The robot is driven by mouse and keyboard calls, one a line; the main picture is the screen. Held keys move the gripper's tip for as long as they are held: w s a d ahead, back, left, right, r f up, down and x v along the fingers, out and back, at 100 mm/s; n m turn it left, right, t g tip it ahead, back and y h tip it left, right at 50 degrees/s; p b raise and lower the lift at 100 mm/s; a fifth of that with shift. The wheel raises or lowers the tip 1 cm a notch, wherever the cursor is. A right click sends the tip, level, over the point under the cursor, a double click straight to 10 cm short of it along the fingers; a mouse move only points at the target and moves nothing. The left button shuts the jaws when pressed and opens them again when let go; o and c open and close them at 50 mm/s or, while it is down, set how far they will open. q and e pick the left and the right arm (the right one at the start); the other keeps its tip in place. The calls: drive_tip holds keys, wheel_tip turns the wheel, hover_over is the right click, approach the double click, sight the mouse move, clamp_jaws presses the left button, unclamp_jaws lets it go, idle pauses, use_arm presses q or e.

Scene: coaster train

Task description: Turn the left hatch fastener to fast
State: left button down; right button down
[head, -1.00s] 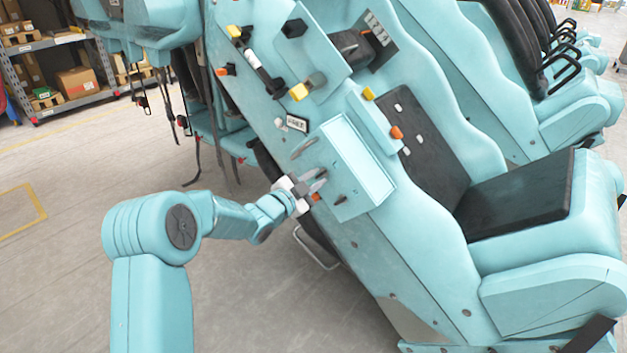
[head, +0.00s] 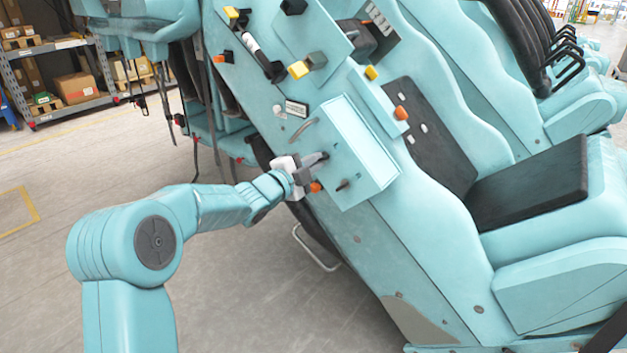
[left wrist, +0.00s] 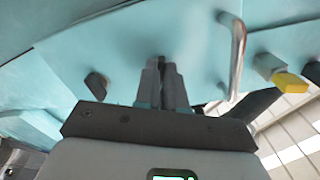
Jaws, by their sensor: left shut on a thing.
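The hatch (head: 335,133) is a teal panel on the sloping side of the coaster car, with a curved handle (head: 303,130) at its upper left. The handle also shows in the left wrist view (left wrist: 237,55). My left gripper (head: 322,159) is at the hatch face, shut on the left hatch fastener, which its fingers mostly hide. In the left wrist view the fingers (left wrist: 162,70) are close together with a dark strip of the fastener between them. A second dark fastener (head: 343,185) stands free beside it, also in the left wrist view (left wrist: 96,86). My right gripper is not in view.
An orange knob (head: 315,187) is close below my left gripper. A black seat (head: 530,185) lies to the right. The floor at the left is open.

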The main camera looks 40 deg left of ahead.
use_arm(q)
drive_tip(key=shift+r+m+b, duration=0.15)
drive_tip(key=shift+m+b, duration=2.55)
drive_tip(key=shift+m, duration=0.45)
drive_tip(key=shift+r+m+b, duration=0.1)
drive_tip(key=shift+m+b, duration=2.6)
drive_tip(key=shift+m, duration=0.45)
drive_tip(key=c, duration=1.2)
unclamp_jaws()
drive_tip(key=s, duration=1.1)
drive_tip(key=s+a, duration=0.1)
drive_tip(key=s, duration=0.4)
drive_tip(key=shift+s, duration=0.2)
